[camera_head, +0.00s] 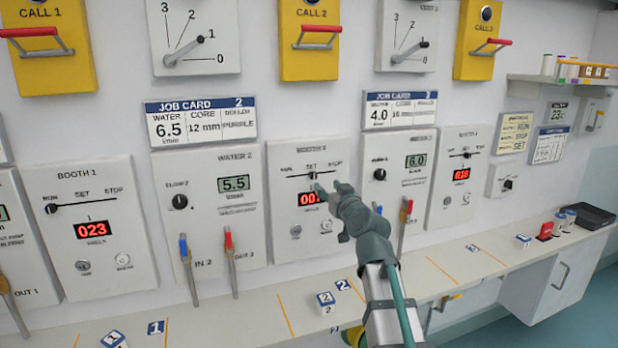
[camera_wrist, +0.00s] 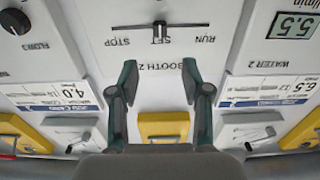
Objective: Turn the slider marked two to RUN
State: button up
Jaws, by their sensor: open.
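The Booth 2 panel (camera_head: 281,215) is a white plate with a slider track labelled RUN, SET and STOP from left to right. Its dark slider knob (camera_head: 312,175) stands at SET, in the middle. My gripper (camera_head: 331,188) is in front of the panel, just below and right of the knob, partly hiding the red display. The wrist view is upside down; there the knob (camera_wrist: 159,31) sits beyond my open, empty fingertips (camera_wrist: 159,72), roughly centred between them. I see no contact with the knob.
The Water 2 panel (camera_head: 207,222) is at the left, with a blue and a red lever below it. The Booth 1 panel (camera_head: 80,252) is further left; its slider is at RUN. Job cards and yellow call boxes hang above. Marked blocks (camera_head: 325,303) lie on the counter below.

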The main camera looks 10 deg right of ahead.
aim_at(315, 175)
jog(key=w+p, duration=0.1)
jog(key=w, duration=0.2)
jog(key=w+a, duration=0.1)
jog(key=w, duration=0.2)
jog(key=w+p, duration=0.1)
jog(key=w, duration=0.2)
jog(key=shift+a+p, duration=0.3)
jog(key=shift+w+a+f, duration=0.1)
jog(key=shift+w+a, duration=0.05)
jog(key=shift+w, duration=0.45)
grip_shut()
